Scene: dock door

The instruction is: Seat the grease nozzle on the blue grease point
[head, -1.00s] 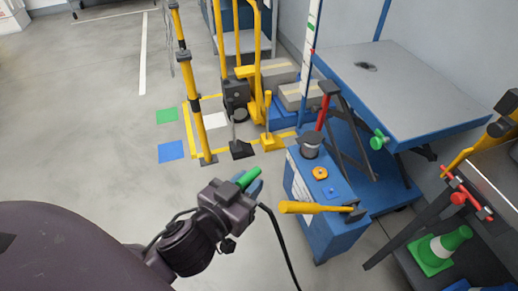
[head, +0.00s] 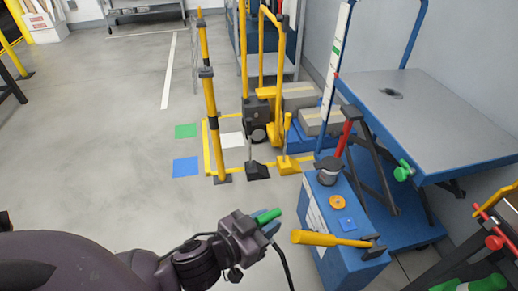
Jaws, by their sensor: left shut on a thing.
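My left gripper (head: 254,233) is shut on a green-tipped tool, which I take to be the grease nozzle (head: 268,215). A dark hose hangs below the gripper. The green end points up and right, in the air left of the blue cabinet (head: 327,240). On the cabinet top is a small blue square fitting with a raised centre, likely the blue grease point (head: 346,223). The nozzle is apart from it, to its left. An orange round fitting (head: 337,202) sits just behind the blue one. My right gripper is not in view.
A yellow-handled hammer (head: 318,238) lies across the cabinet top, its handle sticking out toward the nozzle. A dark-capped grey canister (head: 328,171) stands at the cabinet's back. A blue lift table (head: 440,125) is at the right. Yellow posts (head: 211,125) stand behind; the left floor is mostly clear.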

